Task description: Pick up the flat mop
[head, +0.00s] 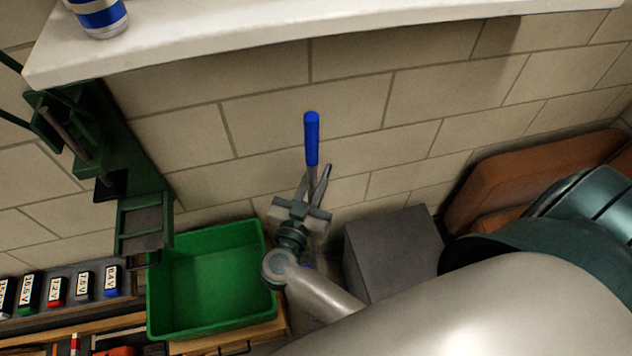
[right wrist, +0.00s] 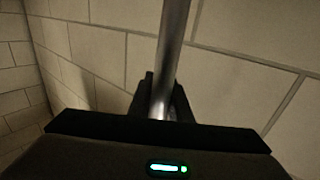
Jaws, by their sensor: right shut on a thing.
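The flat mop shows in the head view as a blue handle grip (head: 312,138) on a thin metal pole, upright in front of the block wall. My right gripper (head: 316,184) is shut on the pole just below the blue grip. In the right wrist view the grey pole (right wrist: 170,60) runs up between the dark fingers of the right gripper (right wrist: 163,100). The mop's lower end is mostly hidden behind my right gripper and arm. My left gripper is not in view.
A green bin (head: 205,285) stands left of my right gripper, and a grey box (head: 395,252) stands to its right. A white shelf (head: 250,35) juts out above. A dark green metal stand (head: 140,190) is at the left, above several labelled batteries (head: 57,290).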

